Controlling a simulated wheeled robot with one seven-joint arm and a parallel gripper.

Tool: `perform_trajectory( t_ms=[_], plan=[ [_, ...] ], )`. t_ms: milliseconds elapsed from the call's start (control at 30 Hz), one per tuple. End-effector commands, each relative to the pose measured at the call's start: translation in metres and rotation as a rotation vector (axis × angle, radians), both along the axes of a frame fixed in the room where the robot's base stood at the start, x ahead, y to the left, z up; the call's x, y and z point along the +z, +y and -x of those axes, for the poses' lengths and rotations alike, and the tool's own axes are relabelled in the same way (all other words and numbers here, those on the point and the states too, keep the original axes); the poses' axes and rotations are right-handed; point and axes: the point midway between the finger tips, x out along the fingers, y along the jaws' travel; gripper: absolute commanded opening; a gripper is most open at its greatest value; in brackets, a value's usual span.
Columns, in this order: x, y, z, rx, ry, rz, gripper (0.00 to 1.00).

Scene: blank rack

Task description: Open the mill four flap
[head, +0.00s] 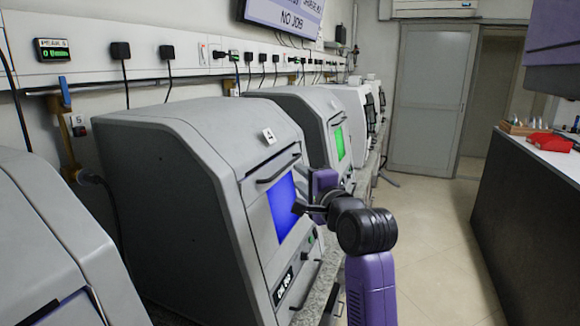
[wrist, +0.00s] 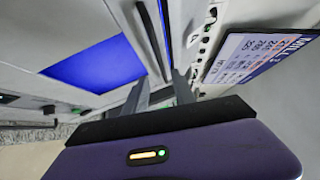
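The grey mill marked 4 (head: 200,190) stands in the middle of the head view. Its front flap has a dark bar handle (head: 278,168) above a blue window (head: 282,208), and the flap looks shut. My gripper (head: 299,207) is in front of the window, lower than the handle in the picture. In the wrist view the two fingers (wrist: 161,90) are apart, so the gripper is open. A dark bar (wrist: 152,40) runs toward the gap between them, and the blue window (wrist: 97,68) lies to the left. I cannot tell whether the fingers touch the bar.
Another grey machine (head: 50,250) stands near left, and one with a green window (head: 339,143) stands just beyond. Plugs and cables line the wall rail (head: 75,75). A dark-fronted counter (head: 530,215) stands right. The floor (head: 440,240) between is clear.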

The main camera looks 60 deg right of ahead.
Motion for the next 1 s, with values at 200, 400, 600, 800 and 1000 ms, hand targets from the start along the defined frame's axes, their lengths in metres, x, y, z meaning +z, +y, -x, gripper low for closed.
perform_trajectory(
  t_ms=[200, 400, 600, 800, 1000],
  plan=[
    [0.003, -0.015, -0.014, -0.002, -0.006, -0.010, 0.32],
    [0.003, -0.036, -0.038, -0.002, -0.006, -0.008, 0.32],
    [0.002, -0.049, -0.054, -0.002, -0.006, -0.007, 0.32],
    [0.001, -0.052, -0.058, -0.002, -0.007, -0.006, 0.32],
    [0.001, -0.052, -0.058, -0.002, -0.007, -0.006, 0.24]
  ],
)
